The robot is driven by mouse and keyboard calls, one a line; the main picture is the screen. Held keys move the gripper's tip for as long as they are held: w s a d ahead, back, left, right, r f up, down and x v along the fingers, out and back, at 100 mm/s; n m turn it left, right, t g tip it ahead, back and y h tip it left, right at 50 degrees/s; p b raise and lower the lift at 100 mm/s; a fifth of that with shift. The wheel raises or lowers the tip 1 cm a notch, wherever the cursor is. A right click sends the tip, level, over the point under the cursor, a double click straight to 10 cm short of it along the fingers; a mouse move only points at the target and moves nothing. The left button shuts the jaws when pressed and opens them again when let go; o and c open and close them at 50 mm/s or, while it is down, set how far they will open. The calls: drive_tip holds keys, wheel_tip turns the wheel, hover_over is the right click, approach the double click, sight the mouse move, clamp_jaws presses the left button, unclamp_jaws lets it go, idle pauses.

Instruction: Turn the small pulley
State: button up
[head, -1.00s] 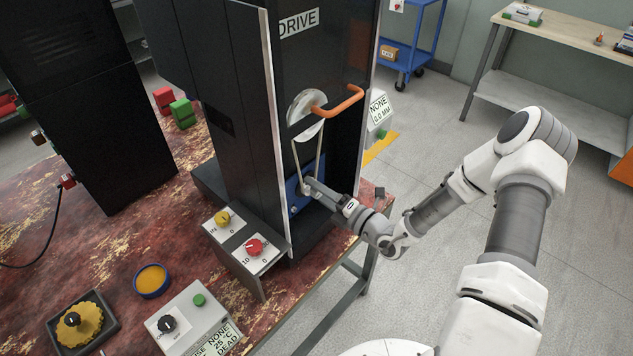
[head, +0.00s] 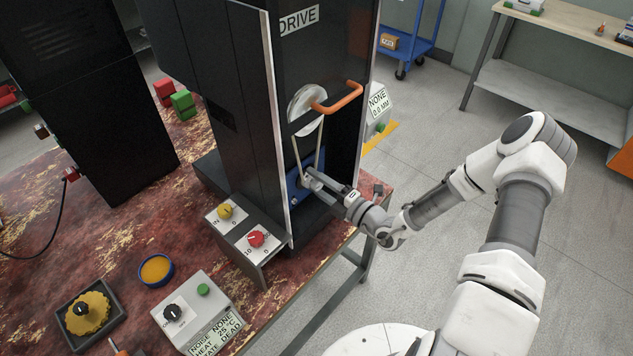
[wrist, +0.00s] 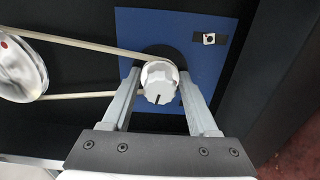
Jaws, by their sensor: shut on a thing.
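The small pulley (wrist: 160,84) is a pale, ribbed knob with a dark mark on its face, in front of a blue plate (wrist: 215,80). My gripper (wrist: 159,76) has one finger on each side of it and is shut on it. A thin pale belt (wrist: 85,43) runs from it to the large silver pulley (wrist: 20,70) at the left. In the head view, the large pulley (head: 303,104) sits above with an orange crank handle (head: 338,99), and my gripper (head: 311,180) reaches the blue plate from the right, mostly hiding the small pulley.
The black drive housing (head: 245,110) rises beside my gripper. A panel with yellow and red knobs (head: 256,238) stands at its foot. A grey control box (head: 205,318) and yellow wheel (head: 88,312) lie on the worn red table (head: 115,245). Open floor (head: 430,150) lies right.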

drive_tip(key=o, duration=1.1)
drive_tip(key=v, duration=1.7)
drive_tip(key=shift+d+b, duration=0.2)
drive_tip(key=shift+b, duration=0.25)
drive_tip(key=shift+s+r, duration=0.1)
drive_tip(key=shift+s, duration=0.05)
